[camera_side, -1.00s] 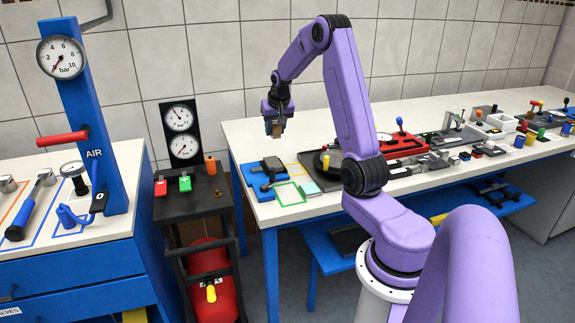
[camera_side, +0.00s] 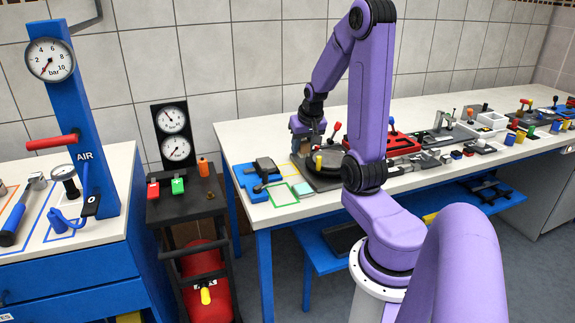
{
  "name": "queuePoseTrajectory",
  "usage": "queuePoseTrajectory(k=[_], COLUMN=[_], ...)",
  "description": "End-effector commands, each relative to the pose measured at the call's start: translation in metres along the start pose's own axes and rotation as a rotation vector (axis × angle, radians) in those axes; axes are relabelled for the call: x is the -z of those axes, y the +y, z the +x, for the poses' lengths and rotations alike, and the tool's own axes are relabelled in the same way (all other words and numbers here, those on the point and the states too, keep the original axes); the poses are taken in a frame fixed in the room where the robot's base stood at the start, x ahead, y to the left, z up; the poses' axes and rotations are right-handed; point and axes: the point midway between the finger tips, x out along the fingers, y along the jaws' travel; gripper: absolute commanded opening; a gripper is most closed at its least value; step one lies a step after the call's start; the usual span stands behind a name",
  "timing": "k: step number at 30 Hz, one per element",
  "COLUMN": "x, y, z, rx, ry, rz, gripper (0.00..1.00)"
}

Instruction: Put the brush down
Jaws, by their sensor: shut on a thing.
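My gripper (camera_side: 300,127) is shut on the brush, low over the left part of the white bench (camera_side: 225,143). Only a small brownish part of the brush (camera_side: 296,146) shows below the jaws. It is beside the left edge of a dark plate (camera_side: 325,180) and near a yellow outline (camera_side: 291,172) on the bench top. I cannot tell whether the brush touches the bench.
A blue fixture with a dark clamp (camera_side: 262,172) lies left of the gripper. A green outline (camera_side: 281,195) and a small pale teal block (camera_side: 303,189) are in front. A red tray (camera_side: 375,150) and a red-knobbed lever (camera_side: 336,128) stand to the right.

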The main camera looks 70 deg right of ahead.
Motion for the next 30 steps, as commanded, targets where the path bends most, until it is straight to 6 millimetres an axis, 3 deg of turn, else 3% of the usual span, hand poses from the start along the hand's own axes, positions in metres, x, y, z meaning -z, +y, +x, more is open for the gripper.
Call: queuePoseTrajectory(k=[13,24,30], x=[0.053,0.070,0.074], y=[-0.002,-0.003,-0.003], z=[0.057,0.113,0.124], rx=[0.000,0.000,0.000], ry=[-0.002,-0.002,0.000], rz=[0.000,0.000,0.000], gripper=[0.10,0.10,0.10])
